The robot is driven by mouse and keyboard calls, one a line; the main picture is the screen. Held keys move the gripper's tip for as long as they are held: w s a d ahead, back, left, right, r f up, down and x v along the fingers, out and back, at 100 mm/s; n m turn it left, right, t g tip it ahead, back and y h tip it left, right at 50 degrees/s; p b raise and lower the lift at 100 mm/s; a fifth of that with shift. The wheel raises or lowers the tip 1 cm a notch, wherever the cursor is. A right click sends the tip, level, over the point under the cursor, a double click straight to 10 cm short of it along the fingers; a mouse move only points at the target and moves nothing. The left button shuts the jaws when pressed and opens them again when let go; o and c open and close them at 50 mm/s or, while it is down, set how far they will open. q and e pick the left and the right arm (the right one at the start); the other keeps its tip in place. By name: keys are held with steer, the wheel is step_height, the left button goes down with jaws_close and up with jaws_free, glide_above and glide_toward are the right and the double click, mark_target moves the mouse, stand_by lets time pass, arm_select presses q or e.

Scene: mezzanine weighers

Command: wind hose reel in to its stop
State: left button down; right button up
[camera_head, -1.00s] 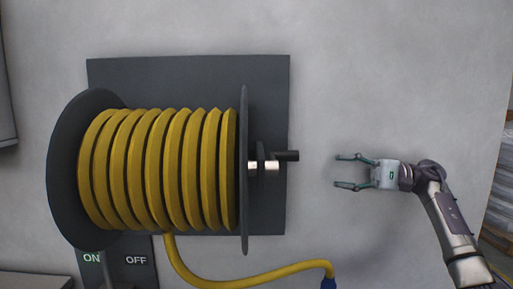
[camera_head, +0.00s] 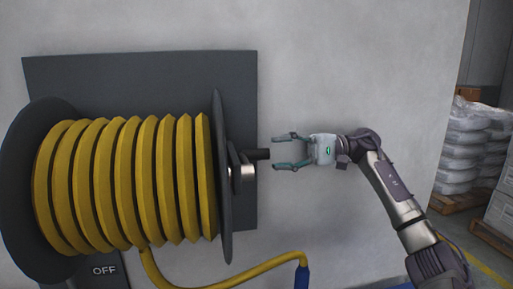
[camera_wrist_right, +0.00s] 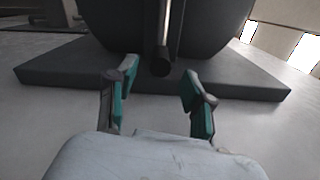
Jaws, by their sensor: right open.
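The hose reel (camera_head: 225,185) is wall-mounted, with yellow hose (camera_head: 125,185) wound on its drum between two dark flanges. A crank with a dark handle (camera_head: 262,154) sticks out to the right of the right flange. My right gripper (camera_head: 274,152) is open, its fingertips just right of the handle's end, one above and one below its level. In the right wrist view the handle's round end (camera_wrist_right: 160,68) shows ahead, between and beyond the open fingers. Nothing is between the fingers. My left gripper is not in view.
A dark backing plate (camera_head: 140,68) is on the wall behind the reel. Loose hose (camera_head: 215,277) hangs below, ending in a blue fitting (camera_head: 302,278). A switch plate marked OFF (camera_head: 104,270) is at lower left. Wrapped pallets (camera_head: 462,150) stand at far right.

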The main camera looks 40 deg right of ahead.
mark_target(264, 153)
steer(key=p+x, duration=0.1)
steer(key=x, duration=0.3)
steer(key=shift+w+a+r+p, duration=0.1)
steer(key=shift+a+r+p, duration=0.05)
steer(key=shift+a+p, duration=0.15)
steer(key=shift+w+a, duration=0.4)
steer(key=shift+a, duration=0.15)
jaws_close()
